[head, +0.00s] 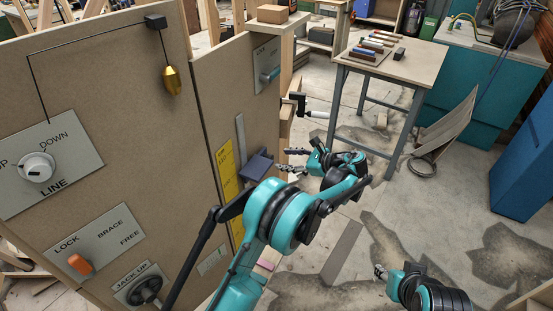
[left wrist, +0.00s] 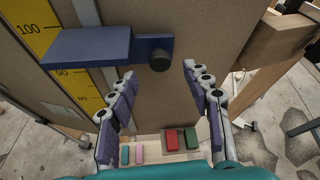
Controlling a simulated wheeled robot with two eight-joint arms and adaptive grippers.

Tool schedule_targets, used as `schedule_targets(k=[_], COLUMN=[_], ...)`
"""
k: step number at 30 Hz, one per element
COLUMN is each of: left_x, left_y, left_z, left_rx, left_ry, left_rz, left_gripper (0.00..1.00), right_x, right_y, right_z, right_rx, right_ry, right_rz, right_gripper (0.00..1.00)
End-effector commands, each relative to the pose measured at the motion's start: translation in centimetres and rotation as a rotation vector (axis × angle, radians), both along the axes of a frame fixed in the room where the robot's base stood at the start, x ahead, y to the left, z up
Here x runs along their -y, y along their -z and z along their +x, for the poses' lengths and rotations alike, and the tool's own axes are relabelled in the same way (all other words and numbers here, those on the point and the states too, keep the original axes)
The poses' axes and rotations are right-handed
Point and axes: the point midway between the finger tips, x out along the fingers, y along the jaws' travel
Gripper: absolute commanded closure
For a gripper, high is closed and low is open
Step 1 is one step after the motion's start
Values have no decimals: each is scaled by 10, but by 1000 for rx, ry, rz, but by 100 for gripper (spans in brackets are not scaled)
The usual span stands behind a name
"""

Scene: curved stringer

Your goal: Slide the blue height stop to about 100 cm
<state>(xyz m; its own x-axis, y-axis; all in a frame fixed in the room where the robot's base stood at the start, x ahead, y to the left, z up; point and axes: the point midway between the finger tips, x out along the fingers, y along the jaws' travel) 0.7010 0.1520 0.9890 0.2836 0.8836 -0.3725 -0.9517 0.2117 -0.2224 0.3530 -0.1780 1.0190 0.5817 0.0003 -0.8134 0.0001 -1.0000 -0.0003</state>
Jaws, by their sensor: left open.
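The blue height stop (head: 256,166) sits on the upright board beside a yellow scale (head: 228,175). In the left wrist view the stop (left wrist: 90,46) is a flat blue plate lying across the scale between the 100 and 90 labels, with a dark round knob (left wrist: 159,60) at its right end. My left gripper (head: 286,160) is open and empty, just right of the stop. In the left wrist view its fingers (left wrist: 159,72) stand either side of the knob, apart from it. My right gripper (head: 379,272) is low at the right, far from the board; its fingers are too small to read.
A panel with a LINE dial (head: 38,168), an orange brace lever (head: 80,264) and a jack knob (head: 147,290) are on the left board. A clamp (head: 302,105) juts from the board's right edge. A workbench (head: 400,62) stands behind. Coloured blocks (left wrist: 172,140) lie below the stop.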

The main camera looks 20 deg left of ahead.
Motion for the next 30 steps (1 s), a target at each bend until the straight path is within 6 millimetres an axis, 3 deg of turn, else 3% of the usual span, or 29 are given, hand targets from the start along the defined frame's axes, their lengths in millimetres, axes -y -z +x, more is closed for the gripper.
schedule_targets(k=[3,10,26,30], left_x=[24,49,53,45], left_y=[-10,-21,-22,-29], left_z=[-7,-15,-17,-21], left_rx=[-1,0,0,20], left_ry=[4,-1,-1,-8], left_rz=[0,0,0,-35], left_gripper=[51,51,51,51], right_x=[0,0,0,0], right_y=[0,0,0,0], right_z=[0,0,0,0], right_rx=[0,0,0,0], right_ry=[0,0,0,0], right_rz=[0,0,0,0], right_gripper=[60,60,60,60])
